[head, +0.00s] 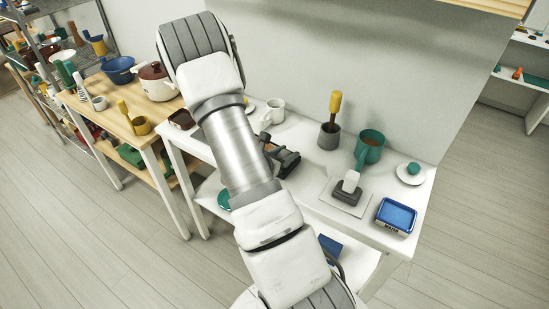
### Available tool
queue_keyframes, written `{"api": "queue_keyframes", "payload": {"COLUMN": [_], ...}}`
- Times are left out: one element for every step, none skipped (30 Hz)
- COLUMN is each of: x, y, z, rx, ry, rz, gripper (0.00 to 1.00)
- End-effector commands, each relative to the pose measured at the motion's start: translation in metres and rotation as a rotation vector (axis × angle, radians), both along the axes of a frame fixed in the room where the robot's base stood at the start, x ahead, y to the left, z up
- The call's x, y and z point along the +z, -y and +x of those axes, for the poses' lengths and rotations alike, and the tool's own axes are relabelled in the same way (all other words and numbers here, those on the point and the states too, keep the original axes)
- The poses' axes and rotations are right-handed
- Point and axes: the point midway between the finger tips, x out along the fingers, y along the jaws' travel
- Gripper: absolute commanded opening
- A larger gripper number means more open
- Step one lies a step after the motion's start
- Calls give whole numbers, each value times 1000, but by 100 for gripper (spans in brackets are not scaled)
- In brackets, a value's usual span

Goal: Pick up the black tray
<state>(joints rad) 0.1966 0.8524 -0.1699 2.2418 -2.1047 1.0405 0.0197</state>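I cannot clearly single out the black tray. A small dark, low-sided dish (182,120) lies at the left end of the white table, partly hidden by my arm. A dark block-like holder (346,194) with a white piece on it sits on a pale square plate (337,206) towards the right. My gripper (287,161) shows as a dark, jointed shape just right of my arm's metal link, over the middle of the white table. My arm hides part of it. Its fingers are too small to tell open from shut, and I see nothing clearly held.
A blue tray (396,216) labelled WATER stands at the table's right front corner. A wooden table (115,110) with pots adjoins left.

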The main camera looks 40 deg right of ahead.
Motion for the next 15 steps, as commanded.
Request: {"api": "queue_keyframes", "payload": {"x": [0, 0, 0, 0, 0, 0, 0, 0, 0, 0, 0, 0, 0, 1, 1], "y": [0, 0, 0, 0, 0, 0, 0, 0, 0, 0, 0, 0, 0, 0, 0], "z": [0, 0, 0, 0, 0, 0, 0, 0, 0, 0, 0, 0, 0, 0, 0], "rx": [0, 0, 0, 0, 0, 0, 0, 0, 0, 0, 0, 0, 0, -1, -1], "ry": [0, 0, 0, 0, 0, 0, 0, 0, 0, 0, 0, 0, 0, 2, 2], "rz": [0, 0, 0, 0, 0, 0, 0, 0, 0, 0, 0, 0, 0, -3, -3], "gripper": [36, 31, 24, 18, 13, 6, 0, 0, 0, 0, 0, 0, 0, 0, 0]}}
